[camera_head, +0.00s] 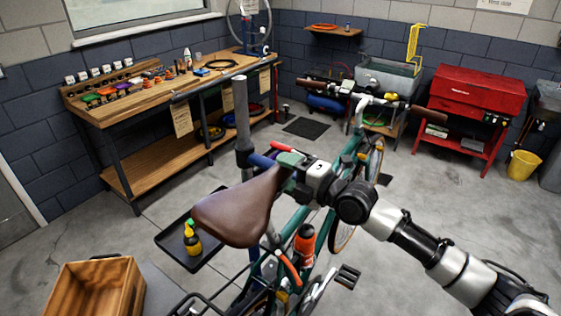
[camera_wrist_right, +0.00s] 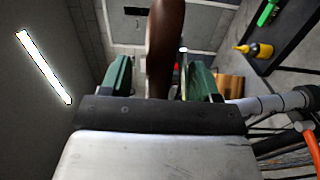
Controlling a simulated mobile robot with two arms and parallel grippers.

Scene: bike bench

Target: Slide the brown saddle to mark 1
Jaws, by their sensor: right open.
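The brown saddle (camera_head: 236,207) sits on top of the teal bike (camera_head: 301,221) in the middle of the head view, its narrow nose towards the upper right. My right gripper (camera_head: 287,172) is at the nose, with its arm coming from the lower right. In the right wrist view, the saddle (camera_wrist_right: 165,42) stands between the two green fingers of the open gripper (camera_wrist_right: 158,80). Gaps show on both sides of it. The saddle's rails are largely hidden under it, and I cannot make out mark 1. My left gripper is not in view.
A grey post (camera_head: 241,115) with a clamp rises close behind the saddle. A dark tray (camera_head: 172,243) with a yellow bottle (camera_head: 192,240) is left of the bike. A wooden crate (camera_head: 93,288) stands at lower left. The workbench (camera_head: 150,97) is behind; open floor lies right.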

